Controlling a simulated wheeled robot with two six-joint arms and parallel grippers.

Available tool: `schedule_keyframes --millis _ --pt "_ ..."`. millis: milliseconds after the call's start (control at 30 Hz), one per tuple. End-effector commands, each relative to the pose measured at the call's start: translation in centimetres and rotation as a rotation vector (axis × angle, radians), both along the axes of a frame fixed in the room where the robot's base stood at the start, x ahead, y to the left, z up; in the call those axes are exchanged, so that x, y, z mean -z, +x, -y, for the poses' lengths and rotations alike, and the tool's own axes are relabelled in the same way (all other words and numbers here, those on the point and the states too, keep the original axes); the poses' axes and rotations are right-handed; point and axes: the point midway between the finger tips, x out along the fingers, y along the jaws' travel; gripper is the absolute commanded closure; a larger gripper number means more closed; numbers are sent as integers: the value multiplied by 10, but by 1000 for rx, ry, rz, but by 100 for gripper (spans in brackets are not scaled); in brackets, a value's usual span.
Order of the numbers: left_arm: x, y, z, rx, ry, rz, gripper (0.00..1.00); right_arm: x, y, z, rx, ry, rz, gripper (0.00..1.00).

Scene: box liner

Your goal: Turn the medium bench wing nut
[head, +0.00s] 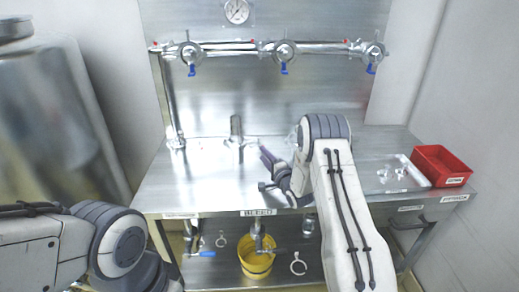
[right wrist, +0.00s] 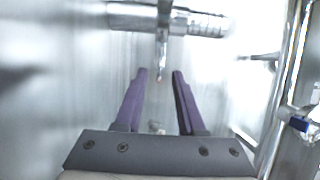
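A metal pipe fitting (head: 236,130) stands on the steel bench (head: 195,185), left of my right gripper (head: 264,155). In the right wrist view a horizontal metal pipe piece (right wrist: 190,20) with a thin stem (right wrist: 162,48) pointing down is ahead of the right gripper (right wrist: 159,72). Its two purple fingers are apart, with nothing held between them. The stem lines up with the gap, beyond the fingertips. I cannot tell for sure which part is the medium wing nut. My left arm shows at the lower left; its gripper is out of view.
A red bin (head: 440,166) and a pale tray (head: 403,186) with small metal parts sit at the bench's right. A pipe with several blue-handled valves (head: 284,51) runs along the back wall. A yellow bucket (head: 256,265) stands on the lower shelf. The bench's left part is clear.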

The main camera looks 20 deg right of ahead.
Motion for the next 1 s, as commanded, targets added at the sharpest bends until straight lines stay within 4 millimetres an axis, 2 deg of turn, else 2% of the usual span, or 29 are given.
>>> schedule_keyframes --millis 100,300,667,700,800,1000 --pt "-5 0 0 0 0 0 50 -1 20 -3 -1 0 0 61" --pt "-8 0 0 0 0 0 50 0 41 -5 -1 -1 -1 61" --pt "-8 0 0 0 0 0 50 0 46 -6 1 0 -2 61" --pt "-8 0 0 0 0 0 50 0 46 -5 1 0 -2 65" --pt "-8 0 0 0 0 0 50 0 46 -5 1 0 -2 100" --pt "-8 0 0 0 0 0 50 0 46 -5 1 -1 -2 100"
